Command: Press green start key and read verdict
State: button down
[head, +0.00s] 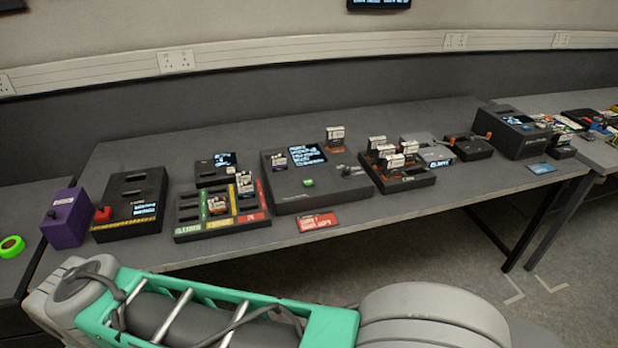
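The green start key (308,183) is a small bright green button on the sloped front of a dark grey test unit (290,202) at the middle of the bench. The unit has a lit screen (307,155) with several lines of white-blue text, too small to read. My arm crosses the bottom of the head view, in front of the bench. My gripper is not in view.
A sorting tray (180,238) with green, yellow and red strips lies left of the unit; a module rack (415,184) stands right. A red card (317,222) lies in front. Further left are a black box (130,205) and purple box (68,218). The bench's front strip is mostly clear.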

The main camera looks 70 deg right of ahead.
aim_at(307, 183)
jog(key=z, duration=0.7)
jog(key=i, duration=0.75)
jog(key=z, duration=1.2)
jog(key=i, duration=0.2)
